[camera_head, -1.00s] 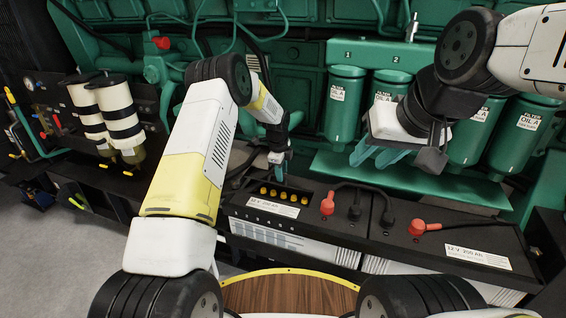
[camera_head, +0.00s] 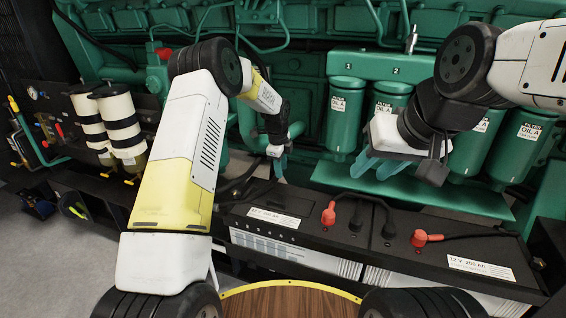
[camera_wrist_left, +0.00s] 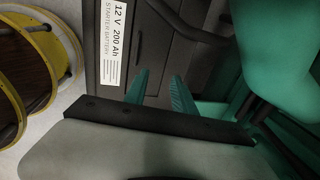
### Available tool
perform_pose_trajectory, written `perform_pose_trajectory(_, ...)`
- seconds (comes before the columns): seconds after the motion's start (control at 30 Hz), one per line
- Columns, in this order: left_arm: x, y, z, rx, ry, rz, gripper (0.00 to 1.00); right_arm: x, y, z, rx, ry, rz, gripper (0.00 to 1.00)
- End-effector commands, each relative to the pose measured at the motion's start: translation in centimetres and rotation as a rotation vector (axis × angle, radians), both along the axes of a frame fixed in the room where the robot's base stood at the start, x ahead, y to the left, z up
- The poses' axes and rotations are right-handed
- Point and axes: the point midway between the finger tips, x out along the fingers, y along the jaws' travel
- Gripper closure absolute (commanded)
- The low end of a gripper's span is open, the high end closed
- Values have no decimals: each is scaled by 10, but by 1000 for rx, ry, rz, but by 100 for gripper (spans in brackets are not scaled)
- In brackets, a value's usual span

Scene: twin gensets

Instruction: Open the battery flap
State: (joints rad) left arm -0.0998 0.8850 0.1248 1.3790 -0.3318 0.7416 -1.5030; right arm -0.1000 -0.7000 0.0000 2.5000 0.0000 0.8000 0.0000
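The left battery's front carries a white label (camera_head: 273,217). Its dark flap (camera_head: 268,193) appears to lie flat over its top, and no yellow caps show. My left gripper (camera_head: 280,167) is above the back of this battery, apart from it and holding nothing visible. In the left wrist view its two teal fingers (camera_wrist_left: 160,88) stand apart over the dark battery top, beside the label (camera_wrist_left: 115,42). My right gripper (camera_head: 377,166) hangs open and empty above and behind the batteries, in front of the green filters.
A second battery (camera_head: 440,248) stands at right. Red terminal covers (camera_head: 328,213) and black cables rise from the battery tops. Green oil filters (camera_head: 345,110) and a green ledge (camera_head: 420,190) are close behind. Cream canisters (camera_head: 118,125) stand at left.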

Motion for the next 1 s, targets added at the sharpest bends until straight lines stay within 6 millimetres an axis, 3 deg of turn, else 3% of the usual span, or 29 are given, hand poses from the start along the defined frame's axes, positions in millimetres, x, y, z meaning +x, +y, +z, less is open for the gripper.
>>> perform_pose_trajectory(0.17,-3,4,18,-8,-11,39,68,0,0,0,0,0,0,64)
perform_pose_trajectory(0.27,-15,13,54,-30,-27,132,68,0,0,0,0,0,0,64)
perform_pose_trajectory(0.37,-38,26,104,-67,-48,274,68,0,0,0,0,0,0,64)
perform_pose_trajectory(0.5,-83,46,168,-136,-71,499,68,0,0,0,0,0,0,64)
perform_pose_trajectory(0.7,-161,71,236,-255,-95,818,68,0,0,0,0,0,0,64)
perform_pose_trajectory(0.83,-217,85,265,-349,-101,1024,68,0,0,0,0,0,0,64)
perform_pose_trajectory(1.0,-293,98,284,-487,-95,1286,68,0,0,0,0,0,0,64)
